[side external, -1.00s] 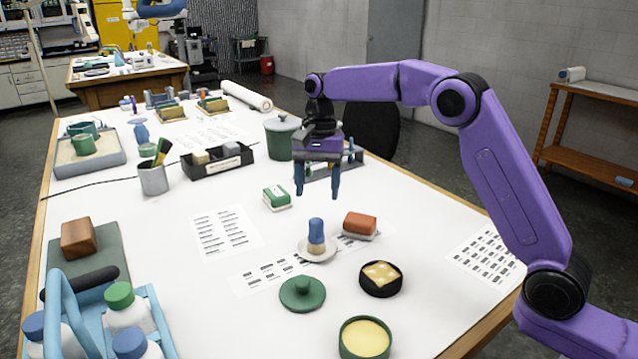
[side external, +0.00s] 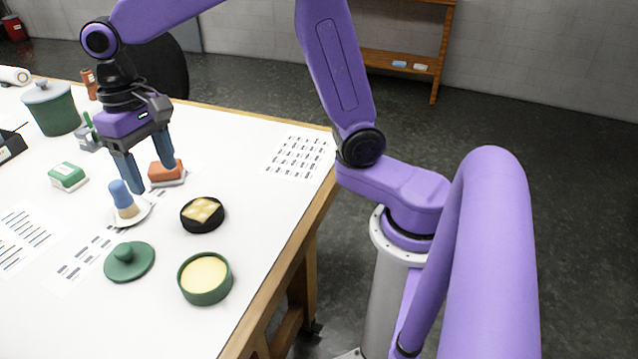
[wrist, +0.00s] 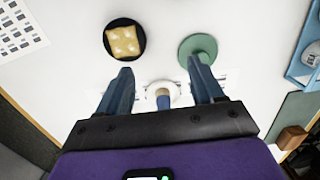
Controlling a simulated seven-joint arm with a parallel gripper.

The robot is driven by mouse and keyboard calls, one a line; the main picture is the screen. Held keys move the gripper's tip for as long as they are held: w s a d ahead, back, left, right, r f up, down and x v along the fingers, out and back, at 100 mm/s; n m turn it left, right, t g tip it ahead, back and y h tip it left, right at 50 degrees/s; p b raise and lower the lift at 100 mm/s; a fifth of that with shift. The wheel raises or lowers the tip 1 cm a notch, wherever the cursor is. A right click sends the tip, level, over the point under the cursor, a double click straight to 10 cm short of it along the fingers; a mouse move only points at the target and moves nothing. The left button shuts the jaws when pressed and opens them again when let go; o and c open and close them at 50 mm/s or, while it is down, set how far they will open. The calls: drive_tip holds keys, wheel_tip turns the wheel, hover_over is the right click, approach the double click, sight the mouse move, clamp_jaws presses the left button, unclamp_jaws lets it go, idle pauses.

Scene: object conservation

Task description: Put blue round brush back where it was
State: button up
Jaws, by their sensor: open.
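The blue round brush (side external: 121,194) has a blue handle and a beige lower part. It stands upright on a small white dish (side external: 143,214). The brush also shows in the wrist view (wrist: 163,100), between my fingers, with the dish (wrist: 173,90) under it. My gripper (side external: 153,178) is open and empty, with its fingers pointing down, close to the brush handle. One finger looks beside the handle in the side view; I cannot tell whether it touches.
A red-brown block on a pale base (side external: 167,172) lies just behind the dish. A black bowl with a yellow filling (side external: 203,213), a green lid (side external: 129,261) and a green tub (side external: 205,278) stand in front. A green-and-white block (side external: 67,176) is at the left.

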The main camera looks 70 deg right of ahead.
drive_tip(key=s+d+f+n, duration=0.2)
drive_tip(key=s+d+n, duration=0.1)
drive_tip(key=s, duration=0.5)
drive_tip(key=s+d+f+n, duration=0.1)
drive_tip(key=s+d+n, duration=0.3)
drive_tip(key=s, duration=0.4)
drive_tip(key=s+d+f+n, duration=0.2)
drive_tip(key=s+d+n, duration=0.2)
drive_tip(key=s, duration=0.4)
drive_tip(key=shift+s+d+f+n+t, duration=0.25)
drive_tip(key=shift+s+f+n+t, duration=0.15)
drive_tip(key=shift+n, duration=0.4)
